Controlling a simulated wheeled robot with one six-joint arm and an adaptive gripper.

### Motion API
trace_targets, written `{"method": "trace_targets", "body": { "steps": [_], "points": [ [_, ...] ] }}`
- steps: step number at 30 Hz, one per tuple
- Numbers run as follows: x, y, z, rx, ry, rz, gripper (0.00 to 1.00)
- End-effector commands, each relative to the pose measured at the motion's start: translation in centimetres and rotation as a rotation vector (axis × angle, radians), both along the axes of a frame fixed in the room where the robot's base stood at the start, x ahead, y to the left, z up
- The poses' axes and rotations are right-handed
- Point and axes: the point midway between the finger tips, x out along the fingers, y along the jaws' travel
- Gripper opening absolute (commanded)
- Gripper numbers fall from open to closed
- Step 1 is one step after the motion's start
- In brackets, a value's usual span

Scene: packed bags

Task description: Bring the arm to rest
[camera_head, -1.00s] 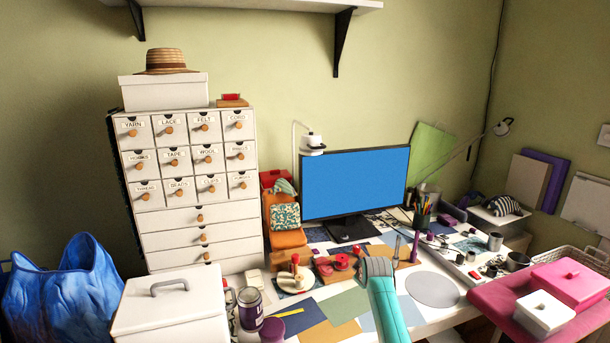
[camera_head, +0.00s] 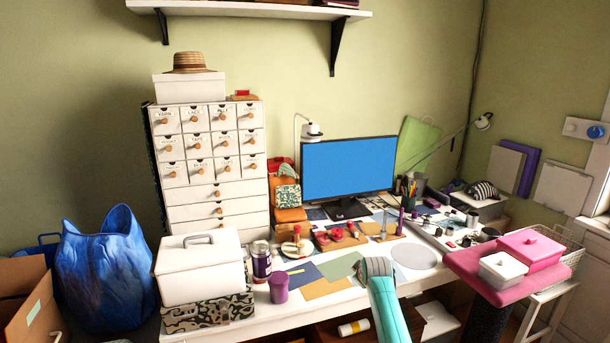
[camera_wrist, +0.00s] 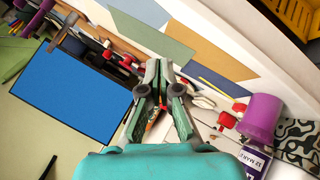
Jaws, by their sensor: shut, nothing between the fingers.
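My gripper (camera_wrist: 162,85) shows in the wrist view with its fingertips together and nothing between them. It hangs in the air above the desk, with papers and small items beyond it. In the head view my teal arm (camera_head: 388,305) rises from the bottom edge in front of the desk (camera_head: 300,317). The gripper's fingers cannot be made out there.
A monitor (camera_head: 348,168) stands at the desk's back. A purple cup (camera_head: 278,288), a can (camera_head: 261,262) and a white lidded box (camera_head: 198,268) stand left of my arm. A blue bag (camera_head: 104,262) is far left; pink and white boxes (camera_head: 502,268) are right.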

Motion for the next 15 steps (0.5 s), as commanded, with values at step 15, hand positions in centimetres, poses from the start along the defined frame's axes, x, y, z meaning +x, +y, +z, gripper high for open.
{"method": "trace_targets", "body": {
  "steps": [15],
  "points": [
    [-3.0, 0.0, -5.1, 0.029, -0.024, -0.027, 0.0]
  ]
}}
